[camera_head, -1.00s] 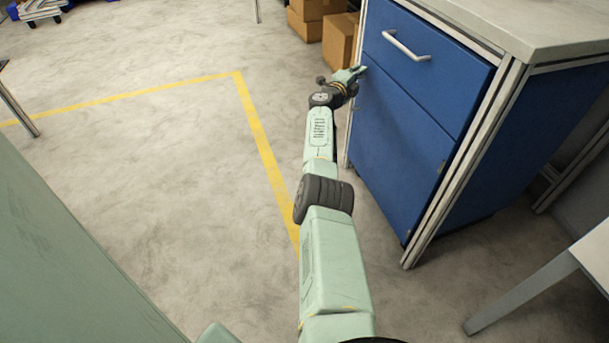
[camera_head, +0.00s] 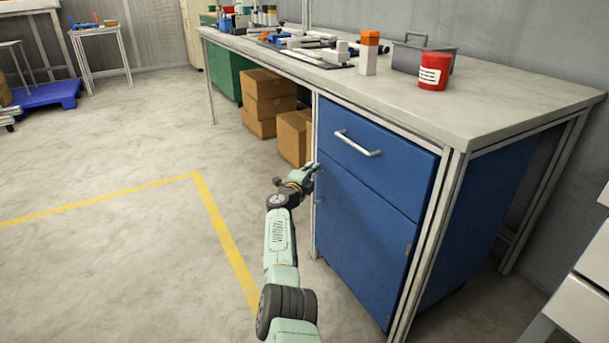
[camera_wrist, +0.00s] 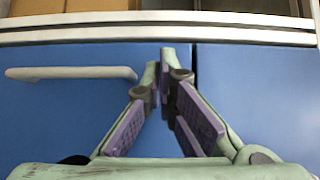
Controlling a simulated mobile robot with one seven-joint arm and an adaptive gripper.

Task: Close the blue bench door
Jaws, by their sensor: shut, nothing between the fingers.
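The blue bench door (camera_head: 362,241) is the lower panel of the blue cabinet under the workbench. It lies flush with the cabinet front, below a drawer (camera_head: 378,158) with a white handle (camera_head: 357,143). My gripper (camera_head: 312,170) is at the door's upper left edge, near the cabinet's left post. In the wrist view my gripper (camera_wrist: 165,62) is shut and empty, its fingertips close to the seam between the drawer and the door (camera_wrist: 250,95). I cannot tell whether the tips touch the door.
Cardboard boxes (camera_head: 268,100) stand under the bench to the left. The floor at left is open, with a yellow line (camera_head: 222,228).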

